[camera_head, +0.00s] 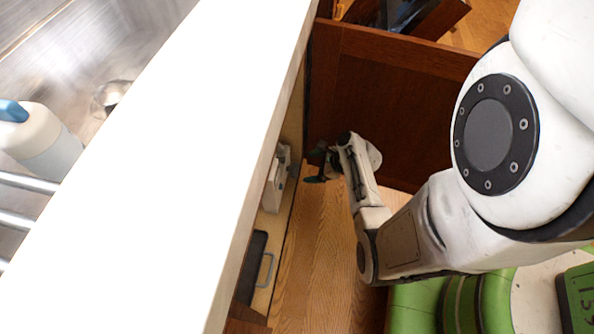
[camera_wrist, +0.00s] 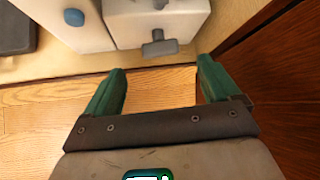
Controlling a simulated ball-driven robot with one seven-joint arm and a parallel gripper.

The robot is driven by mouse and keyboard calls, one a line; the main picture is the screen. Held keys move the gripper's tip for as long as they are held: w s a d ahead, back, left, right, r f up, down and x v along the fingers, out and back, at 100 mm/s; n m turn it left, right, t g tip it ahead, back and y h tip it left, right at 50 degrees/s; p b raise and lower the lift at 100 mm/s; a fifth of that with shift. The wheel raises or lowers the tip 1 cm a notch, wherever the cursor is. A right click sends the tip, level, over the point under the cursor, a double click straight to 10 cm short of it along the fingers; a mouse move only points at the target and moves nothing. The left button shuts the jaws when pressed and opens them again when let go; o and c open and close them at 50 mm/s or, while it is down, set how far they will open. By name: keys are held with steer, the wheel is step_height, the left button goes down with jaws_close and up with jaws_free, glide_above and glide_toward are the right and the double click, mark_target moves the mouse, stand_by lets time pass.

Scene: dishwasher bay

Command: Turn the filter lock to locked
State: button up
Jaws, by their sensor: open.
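In the wrist view a pale grey-white box (camera_wrist: 160,22) stands against the wooden panel, with a grey T-shaped handle (camera_wrist: 159,48) on its near face. This handle looks like the filter lock, but I see no marking for locked or unlocked. My gripper (camera_wrist: 160,68) has two green fingers spread apart with nothing between them. The handle lies just beyond the fingertips, roughly centred between them, and does not appear to be touched. In the head view my gripper (camera_head: 318,168) is small and dark, just right of the white unit (camera_head: 275,182), whose handle cannot be made out there.
A dark unit (camera_head: 253,265) with a grey handle is further along the panel. A dark wooden wall (camera_head: 400,100) stands close on the right. Wooden floor (camera_head: 320,260) is clear. A white counter (camera_head: 150,160) overhangs.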

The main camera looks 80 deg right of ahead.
mark_target(295, 170)
steer(key=b+x, duration=0.3)
steer(key=x, duration=0.4)
steer(key=shift+w+f, duration=0.15)
steer(key=shift+f, duration=0.05)
